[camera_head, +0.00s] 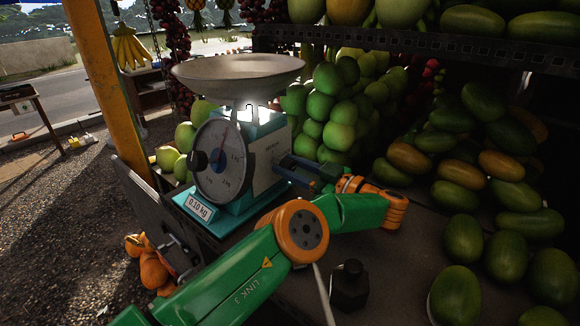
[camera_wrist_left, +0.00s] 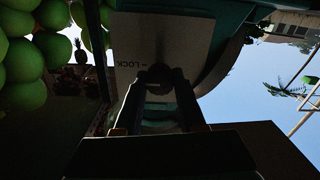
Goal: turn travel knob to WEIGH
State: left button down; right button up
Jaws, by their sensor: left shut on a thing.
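The scale (camera_head: 240,135) is a teal and pale weighing scale with a round dial on its front and a wide metal pan (camera_head: 238,72) on top. My left gripper (camera_head: 284,164) reaches the scale's right side panel. In the left wrist view its two jaws (camera_wrist_left: 160,85) are shut on a dark round travel knob (camera_wrist_left: 158,74) on the pale side panel (camera_wrist_left: 150,40). The word LOCK (camera_wrist_left: 128,65) shows upside down beside the knob. No WEIGH mark is legible, and the knob's pointing direction is too dark to tell.
Green fruit (camera_head: 330,110) is piled close behind the scale, and melons (camera_head: 460,230) fill the right side. A black weight-like object (camera_head: 349,285) stands on the table near my left arm. A yellow post (camera_head: 105,80) rises left of the scale.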

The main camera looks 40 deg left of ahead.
pick_arm(q)
jog(key=shift+f+n, duration=0.1)
jog(key=shift+n, duration=0.2)
jog(key=n+b, duration=0.2)
jog(key=n, duration=0.2)
jog(key=shift+f+n+b, duration=0.1)
jog(key=shift+n+b, duration=0.2)
jog(key=n+b, duration=0.2)
jog(key=n, duration=0.1)
jog(key=shift+s+n, duration=0.1)
jog(key=shift+n, duration=0.2)
jog(key=n+b, duration=0.5)
jog(key=n, duration=0.1)
jog(key=shift+a+f+b, duration=0.1)
jog(key=shift+b, duration=0.25)
jog(key=shift+r+n+b, duration=0.2)
jog(key=shift+n+b, duration=0.95)
jog(key=shift+n, duration=0.25)
